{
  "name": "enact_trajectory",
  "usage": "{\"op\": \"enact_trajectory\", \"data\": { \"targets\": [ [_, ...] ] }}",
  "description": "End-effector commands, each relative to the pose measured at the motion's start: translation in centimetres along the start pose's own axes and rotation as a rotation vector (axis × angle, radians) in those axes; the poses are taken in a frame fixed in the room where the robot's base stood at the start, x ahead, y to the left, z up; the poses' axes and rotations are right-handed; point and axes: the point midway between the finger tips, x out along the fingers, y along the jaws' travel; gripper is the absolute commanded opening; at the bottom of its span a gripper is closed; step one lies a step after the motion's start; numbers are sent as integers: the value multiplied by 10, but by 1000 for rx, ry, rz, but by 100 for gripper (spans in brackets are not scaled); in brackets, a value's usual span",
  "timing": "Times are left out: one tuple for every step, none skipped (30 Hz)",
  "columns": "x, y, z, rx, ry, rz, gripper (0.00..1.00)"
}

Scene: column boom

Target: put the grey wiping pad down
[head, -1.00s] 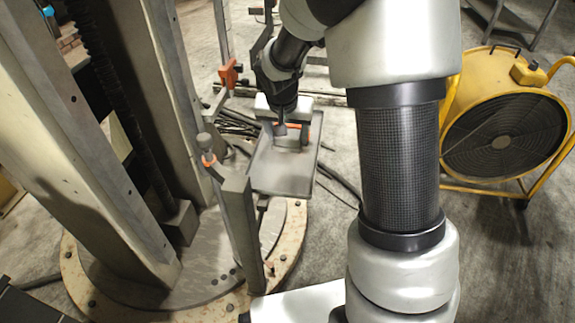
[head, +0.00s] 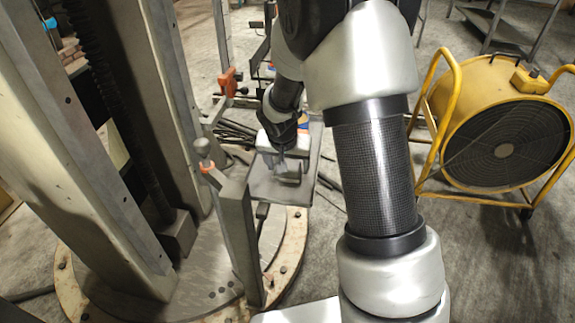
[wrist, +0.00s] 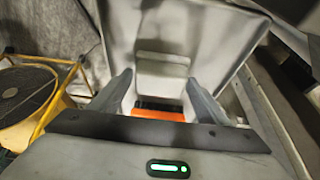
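The grey wiping pad (wrist: 162,65) is a pale block between the two fingertips of my gripper (wrist: 161,82) in the wrist view. The fingers sit against its sides, shut on it. In the head view my gripper (head: 283,160) points down, with the grey pad (head: 289,175) at its tips. Both are over the front half of a grey tray (head: 262,190). I cannot tell whether the pad touches the tray.
A yellow fan (head: 505,140) stands at the right.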

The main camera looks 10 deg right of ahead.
Motion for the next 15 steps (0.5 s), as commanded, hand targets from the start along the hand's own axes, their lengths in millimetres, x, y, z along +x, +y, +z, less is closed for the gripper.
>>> {"op": "enact_trajectory", "data": {
  "targets": [
    [0,0,0,0,0,0,79],
    [0,0,0,0,0,0,81],
    [0,0,0,0,0,0,81],
    [0,0,0,0,0,0,81],
    [0,0,0,0,0,0,81],
    [0,0,0,0,0,0,81],
    [0,0,0,0,0,0,81],
    [0,0,0,0,0,0,81],
    [0,0,0,0,0,0,81],
    [0,0,0,0,0,0,81],
    [0,0,0,-1,0,0,81],
    [1,0,1,-2,-1,1,81],
    [2,0,1,-1,-2,1,81],
    [-2,0,0,0,0,0,81],
    [-8,-1,-1,0,2,-1,81]
  ]
}}
